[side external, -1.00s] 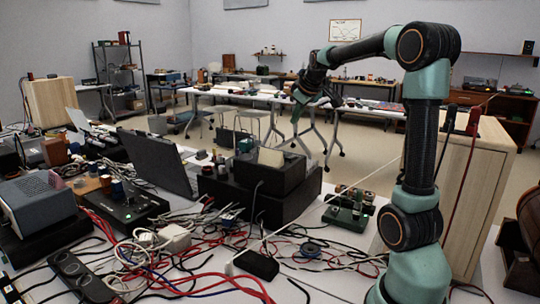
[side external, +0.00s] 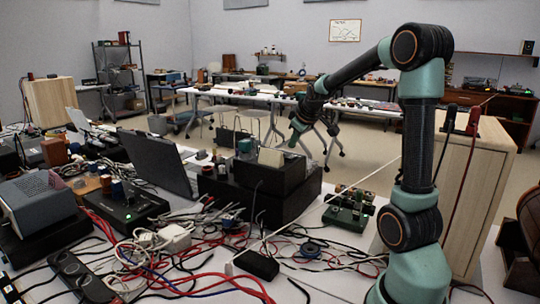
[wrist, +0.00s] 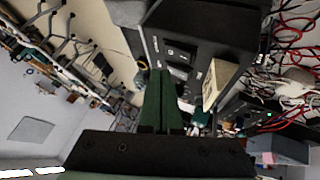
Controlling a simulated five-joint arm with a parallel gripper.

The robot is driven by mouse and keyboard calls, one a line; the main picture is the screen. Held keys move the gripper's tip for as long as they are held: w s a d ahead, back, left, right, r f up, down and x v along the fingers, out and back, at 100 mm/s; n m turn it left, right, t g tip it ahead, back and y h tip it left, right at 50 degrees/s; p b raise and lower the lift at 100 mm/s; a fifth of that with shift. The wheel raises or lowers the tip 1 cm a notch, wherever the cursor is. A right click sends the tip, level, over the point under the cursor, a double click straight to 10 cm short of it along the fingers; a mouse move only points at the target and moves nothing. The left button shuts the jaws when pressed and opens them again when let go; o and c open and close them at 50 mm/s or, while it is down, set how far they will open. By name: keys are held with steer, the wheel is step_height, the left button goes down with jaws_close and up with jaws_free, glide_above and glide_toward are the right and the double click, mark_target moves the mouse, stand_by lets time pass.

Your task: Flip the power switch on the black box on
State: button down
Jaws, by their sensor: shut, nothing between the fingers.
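A stacked black box (side external: 290,205) stands on the table in the middle of the side external view. In the wrist view a large black box (wrist: 205,25) fills the upper middle. A panel with small pale markings and a raised dark piece (wrist: 180,54) is on its face; I cannot tell whether that piece is the power switch or how it is set. My gripper (side external: 295,142) points down above and behind the box in the side external view. In the wrist view its green fingers (wrist: 159,74) are shut and empty, with their tips close to the panel; contact cannot be told.
A cream card-like piece (side external: 271,157) stands up at the box. An open laptop (side external: 155,160) is to its left, and a green circuit board (side external: 347,215) to its right. Tangled cables (side external: 180,262) cover the table front. A wooden cabinet (side external: 478,190) stands at right.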

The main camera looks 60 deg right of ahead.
mark_target(291, 157)
steer(key=shift+a+f, duration=0.1)
steer(key=shift+f, duration=0.7)
steer(key=shift+f, duration=0.1)
stand_by(1.4)
steer(key=shift+f, duration=0.35)
steer(key=shift+s+a+f, duration=0.1)
steer(key=shift+a+f, duration=0.1)
steer(key=shift+f, duration=0.5)
stand_by(0.9)
steer(key=shift+r, duration=0.1)
steer(key=shift+s+r, duration=0.15)
steer(key=shift+r, duration=0.3)
steer(key=shift+d, duration=0.1)
steer(key=shift+d+r, duration=0.2)
steer(key=shift+r, duration=1.15)
steer(key=shift+d+r, duration=0.2)
steer(key=shift+r, duration=1.15)
